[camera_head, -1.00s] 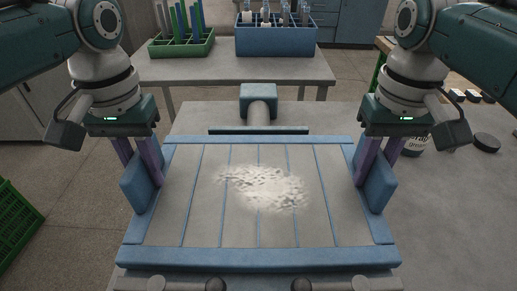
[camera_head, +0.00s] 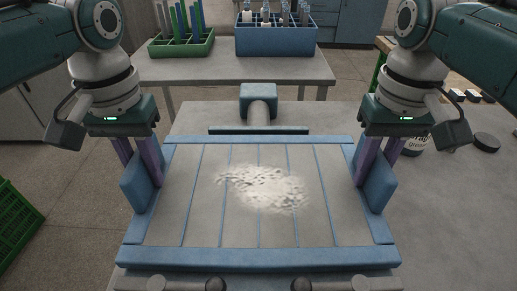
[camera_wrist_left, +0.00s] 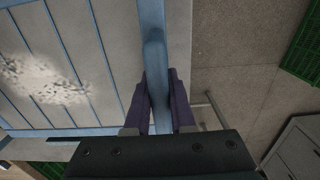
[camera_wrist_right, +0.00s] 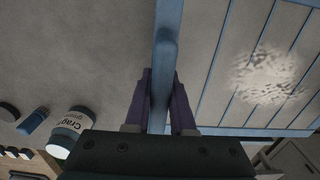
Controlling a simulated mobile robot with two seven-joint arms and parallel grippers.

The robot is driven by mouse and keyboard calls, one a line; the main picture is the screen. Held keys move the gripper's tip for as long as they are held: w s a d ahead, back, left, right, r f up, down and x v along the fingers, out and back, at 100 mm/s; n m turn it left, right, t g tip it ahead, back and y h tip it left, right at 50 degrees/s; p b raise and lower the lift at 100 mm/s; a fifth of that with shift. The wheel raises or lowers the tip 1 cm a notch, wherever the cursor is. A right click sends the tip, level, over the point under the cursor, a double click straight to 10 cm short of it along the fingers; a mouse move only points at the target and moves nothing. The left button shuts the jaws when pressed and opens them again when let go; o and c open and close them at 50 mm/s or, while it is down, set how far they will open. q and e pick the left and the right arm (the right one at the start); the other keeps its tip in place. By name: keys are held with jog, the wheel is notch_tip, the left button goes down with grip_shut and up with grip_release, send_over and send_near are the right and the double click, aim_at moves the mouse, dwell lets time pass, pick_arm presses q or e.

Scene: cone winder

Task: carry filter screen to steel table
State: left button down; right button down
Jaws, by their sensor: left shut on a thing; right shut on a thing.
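The filter screen (camera_head: 210,225) is a wide grey panel with a blue frame and thin blue ribs. A patch of pale fluff (camera_head: 265,188) lies on its middle. My left gripper (camera_head: 145,182) is shut on the screen's left blue side handle, with a purple finger on each side of it in the left wrist view (camera_wrist_left: 160,95). My right gripper (camera_head: 376,180) is shut on the right side handle, also gripped between both fingers in the right wrist view (camera_wrist_right: 162,95). The screen looks level. The steel table (camera_head: 230,69) stands behind it.
On the steel table are a green rack (camera_head: 181,47) with tubes and a blue crate (camera_head: 276,41) with bottles. Its front part is bare. A labelled jar (camera_head: 415,147) and a dark disc (camera_head: 486,142) are at the right. A green crate (camera_head: 18,225) is at the lower left.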

aim_at(137, 153)
pick_arm(q)
jog(key=shift+r, duration=0.2)
pick_arm(e)
jog(key=shift+r, duration=0.2)
